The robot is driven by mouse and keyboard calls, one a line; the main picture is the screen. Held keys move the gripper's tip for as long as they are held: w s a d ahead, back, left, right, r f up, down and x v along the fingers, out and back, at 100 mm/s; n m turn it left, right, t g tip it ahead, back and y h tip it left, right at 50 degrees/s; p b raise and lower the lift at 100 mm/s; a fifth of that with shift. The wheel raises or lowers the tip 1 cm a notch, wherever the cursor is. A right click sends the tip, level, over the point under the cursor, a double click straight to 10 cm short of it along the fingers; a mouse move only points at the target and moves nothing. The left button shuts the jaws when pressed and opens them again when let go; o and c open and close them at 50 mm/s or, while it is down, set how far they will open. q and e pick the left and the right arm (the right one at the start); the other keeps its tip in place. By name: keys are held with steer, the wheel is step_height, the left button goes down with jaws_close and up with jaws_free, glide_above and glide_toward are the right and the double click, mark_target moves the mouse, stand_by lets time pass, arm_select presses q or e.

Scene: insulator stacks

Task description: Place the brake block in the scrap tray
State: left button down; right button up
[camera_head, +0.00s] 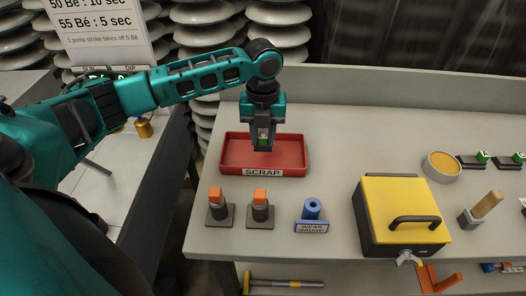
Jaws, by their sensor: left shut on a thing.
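The red scrap tray (302,165) lies on the grey bench, with a "SCRAP" label on its front. My left gripper (263,147) points down over the middle of the tray. It is shut on a small dark block (263,142) with a green and white patch, which looks like the brake block. The fingers hide much of it, and I cannot tell whether it touches the tray floor. The visible tray floor is otherwise empty. My right gripper is out of view.
Two dark stands with orange tops (260,195) and a blue wear gauge (312,210) stand in front of the tray. A yellow-lidded box (400,200) is to the right. Farther right are a round yellow-filled dish (441,165), a wooden-handled tool (486,205) and dark green-marked blocks (473,161).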

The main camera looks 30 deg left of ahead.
mark_target(263, 144)
arm_select(q)
steer(key=shift+f+b, duration=0.3)
steer(key=shift+f, duration=2.45)
steer(key=shift+f, duration=0.15)
steer(key=c, duration=0.8)
jaws_free()
step_height(263, 144, up, 12)
steer(key=shift+r+p, duration=0.2)
steer(key=shift+p, duration=0.4)
steer(key=shift+f, duration=0.1)
